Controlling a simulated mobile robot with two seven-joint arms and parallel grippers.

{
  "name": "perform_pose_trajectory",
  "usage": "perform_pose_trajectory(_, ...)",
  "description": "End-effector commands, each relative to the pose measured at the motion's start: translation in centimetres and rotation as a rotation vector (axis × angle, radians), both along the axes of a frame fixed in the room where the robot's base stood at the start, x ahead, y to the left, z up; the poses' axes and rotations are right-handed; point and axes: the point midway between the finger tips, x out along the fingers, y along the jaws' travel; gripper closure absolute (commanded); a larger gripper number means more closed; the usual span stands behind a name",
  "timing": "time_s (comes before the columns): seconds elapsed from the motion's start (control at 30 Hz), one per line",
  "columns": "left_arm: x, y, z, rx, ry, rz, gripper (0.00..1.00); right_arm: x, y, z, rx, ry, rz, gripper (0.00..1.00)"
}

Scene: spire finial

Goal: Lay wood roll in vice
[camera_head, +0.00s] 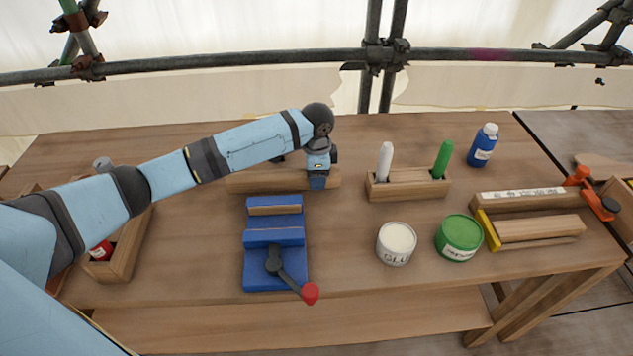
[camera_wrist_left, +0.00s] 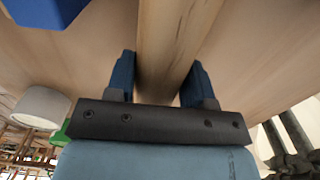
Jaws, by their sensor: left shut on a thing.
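The wood roll (camera_head: 258,182) is a pale brown bar lying crosswise just behind the vice. The blue vice (camera_head: 260,270) stands at the table's middle front, with wood-coloured facing at its jaws and a dark handle with a red knob. My left gripper (camera_head: 318,184) points down at the right part of the roll and is shut on it. In the left wrist view the roll (camera_wrist_left: 172,40) runs between the two blue fingers (camera_wrist_left: 160,85). I cannot tell whether the roll touches the table. My right gripper is not in view.
Right of the vice are a wooden holder (camera_head: 408,190) with white and green markers, a glue tub (camera_head: 396,244), a green tin (camera_head: 459,238) and a blue bottle (camera_head: 483,146). A clamped wood assembly (camera_head: 535,202) lies farther right. A wooden box (camera_head: 127,247) is at left.

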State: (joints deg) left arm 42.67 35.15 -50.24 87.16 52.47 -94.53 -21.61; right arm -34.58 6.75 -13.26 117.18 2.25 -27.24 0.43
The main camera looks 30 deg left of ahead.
Motion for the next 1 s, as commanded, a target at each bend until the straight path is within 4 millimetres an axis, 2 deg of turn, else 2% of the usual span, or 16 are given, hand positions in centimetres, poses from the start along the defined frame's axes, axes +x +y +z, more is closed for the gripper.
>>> perform_pose_trajectory(0.1,0.0,0.0,-2.0,0.0,0.001,0.0,0.82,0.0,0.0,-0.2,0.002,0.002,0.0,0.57)
perform_pose_trajectory(0.17,0.0,0.0,-2.5,0.0,0.001,0.001,0.82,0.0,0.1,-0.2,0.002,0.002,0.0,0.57)
perform_pose_trajectory(0.5,0.0,0.0,-2.7,0.0,0.001,0.001,0.82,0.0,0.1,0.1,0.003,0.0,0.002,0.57)
perform_pose_trajectory(0.53,0.0,0.0,-2.8,0.0,0.001,0.001,0.49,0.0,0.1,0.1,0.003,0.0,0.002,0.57)
perform_pose_trajectory(0.63,0.0,0.0,-2.8,0.0,0.001,0.001,0.26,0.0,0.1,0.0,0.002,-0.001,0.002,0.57)
perform_pose_trajectory(0.93,0.0,0.0,-2.7,0.0,0.0,0.001,0.26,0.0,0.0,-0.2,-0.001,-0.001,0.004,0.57)
perform_pose_trajectory(1.0,0.0,0.0,-2.1,0.0,-0.001,0.0,0.26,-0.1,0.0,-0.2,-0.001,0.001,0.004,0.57)
